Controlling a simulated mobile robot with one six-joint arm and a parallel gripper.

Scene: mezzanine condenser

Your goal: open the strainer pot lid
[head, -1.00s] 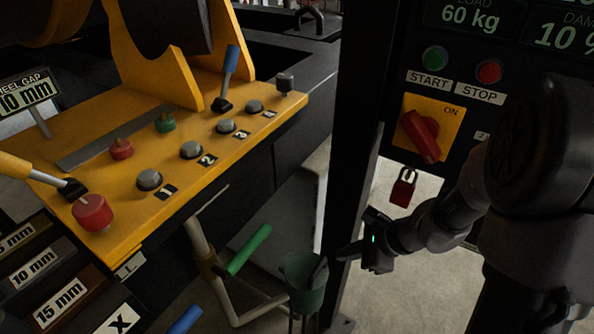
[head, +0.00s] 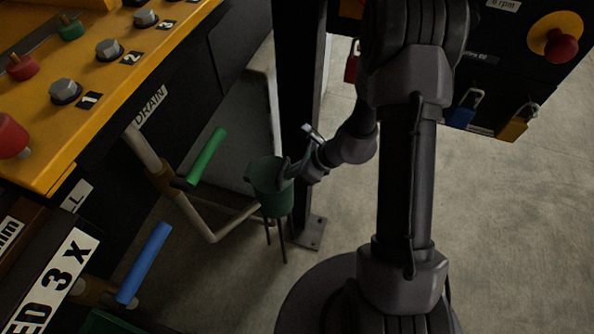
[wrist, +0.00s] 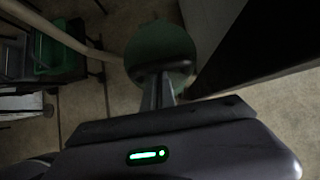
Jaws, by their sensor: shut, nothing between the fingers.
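The strainer pot (head: 268,190) is a green, bucket-like pot on thin dark legs, standing below the pipe with the green lever in the head view. In the wrist view its round green top (wrist: 160,40) fills the upper middle, and I cannot make out the lid's edge from the pot. My gripper (head: 292,168) is shut and empty at the pot's upper right side. In the wrist view the fingers (wrist: 157,90) reach up to the green top and hide its near edge. A dark bar lies there, and I cannot tell whether they touch it.
A dark post (head: 300,110) stands close behind my gripper. A green lever (head: 207,156) and a blue lever (head: 145,262) sit on pipes to the left. The yellow control panel (head: 90,75) is at upper left. Open floor (head: 500,230) lies to the right.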

